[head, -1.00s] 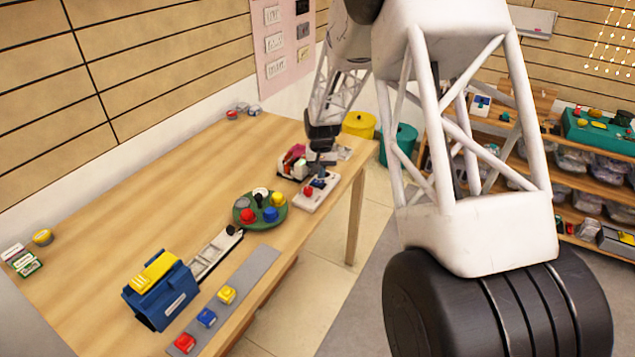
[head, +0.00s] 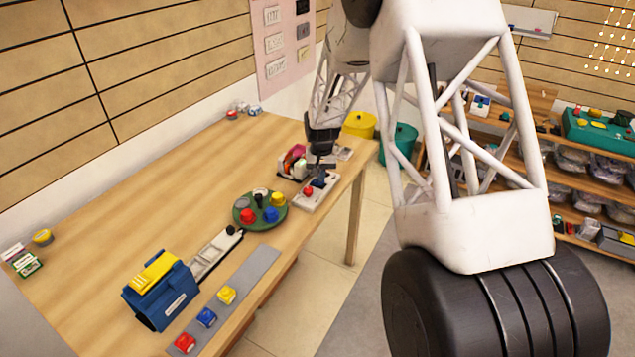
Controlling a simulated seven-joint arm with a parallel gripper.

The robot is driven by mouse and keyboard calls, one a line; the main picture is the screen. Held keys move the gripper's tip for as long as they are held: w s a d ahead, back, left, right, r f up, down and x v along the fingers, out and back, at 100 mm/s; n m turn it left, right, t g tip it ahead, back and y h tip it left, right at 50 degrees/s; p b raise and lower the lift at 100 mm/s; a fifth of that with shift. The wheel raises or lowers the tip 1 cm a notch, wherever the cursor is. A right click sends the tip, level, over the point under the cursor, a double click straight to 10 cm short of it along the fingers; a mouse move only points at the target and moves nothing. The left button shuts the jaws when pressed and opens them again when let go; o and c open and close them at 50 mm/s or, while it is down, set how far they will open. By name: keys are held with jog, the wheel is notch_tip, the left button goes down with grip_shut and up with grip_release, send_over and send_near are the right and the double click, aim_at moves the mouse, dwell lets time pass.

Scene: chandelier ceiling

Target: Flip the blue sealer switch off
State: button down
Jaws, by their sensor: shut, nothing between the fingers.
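A white switch panel (head: 329,193) lies near the table's far right edge. A small blue switch (head: 319,182) and a red button (head: 308,191) sit on it. The blue switch's on or off position is too small to tell. My gripper (head: 321,166) is shut and empty, pointing down just above and behind the blue switch. Whether its fingertips touch the switch cannot be told. A red and white device (head: 292,161) stands just left of my gripper.
A round green tray (head: 240,222) with several coloured knobs lies nearer on the table. A blue box with a yellow top (head: 160,297) and red, blue and yellow buttons on a grey strip (head: 262,262) are in front.

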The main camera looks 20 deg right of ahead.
jog(key=shift+f, duration=0.65)
dwell(0.6)
jog(key=shift+r, duration=3.5)
